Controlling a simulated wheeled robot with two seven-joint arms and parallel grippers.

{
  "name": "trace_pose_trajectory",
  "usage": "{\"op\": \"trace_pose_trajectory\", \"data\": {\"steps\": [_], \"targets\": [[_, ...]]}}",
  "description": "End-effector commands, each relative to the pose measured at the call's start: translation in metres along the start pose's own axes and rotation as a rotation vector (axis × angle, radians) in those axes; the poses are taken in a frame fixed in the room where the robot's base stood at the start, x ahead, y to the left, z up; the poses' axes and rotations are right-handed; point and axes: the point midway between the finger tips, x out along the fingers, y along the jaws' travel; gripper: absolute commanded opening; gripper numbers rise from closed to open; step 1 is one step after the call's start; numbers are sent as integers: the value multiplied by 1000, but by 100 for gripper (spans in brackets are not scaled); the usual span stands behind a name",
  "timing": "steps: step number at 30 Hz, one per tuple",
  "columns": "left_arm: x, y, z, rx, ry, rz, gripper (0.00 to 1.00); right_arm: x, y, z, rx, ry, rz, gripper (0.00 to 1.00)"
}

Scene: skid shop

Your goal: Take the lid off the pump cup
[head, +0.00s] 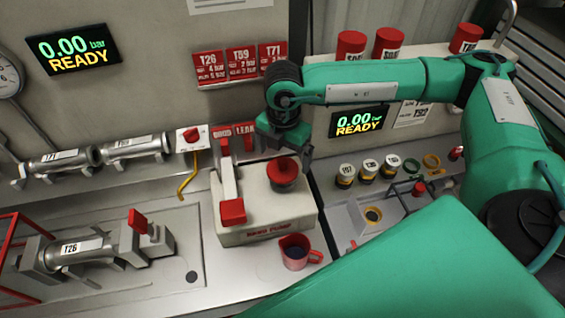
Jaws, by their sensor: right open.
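The hand pump (262,228) is a cream block with a lever and a red handle end on its left side. The pump cup's red lid (284,169) sits on the dark cup on top of the block, at the back right. My right gripper (286,147) is open and empty, with its fingers pointing down just above and behind the lid. I cannot tell whether a finger touches the lid. My left gripper is out of view.
A red jug (294,252) stands in front of the pump. A clamped T26 pipe piece (85,250) lies at the left. Small labelled jars (369,168) stand right of the pump. Red tags (240,64) hang on the wall behind my right gripper.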

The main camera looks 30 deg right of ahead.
Motion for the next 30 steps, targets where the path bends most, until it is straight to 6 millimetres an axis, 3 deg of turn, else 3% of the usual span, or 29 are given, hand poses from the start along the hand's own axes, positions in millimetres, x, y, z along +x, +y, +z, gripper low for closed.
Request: {"op": "trace_pose_trajectory", "data": {"steps": [1,7,14,15,22,30], "targets": [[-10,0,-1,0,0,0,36,2,0,-1,1,1,-4,99],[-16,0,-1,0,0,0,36,27,1,-1,0,0,-2,99],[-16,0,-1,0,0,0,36,30,2,-1,0,1,1,99],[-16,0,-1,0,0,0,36,30,2,-1,0,1,1,97],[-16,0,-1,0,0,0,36,30,2,-1,0,1,1,52],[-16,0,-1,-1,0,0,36,30,2,-1,0,0,1,51]]}}
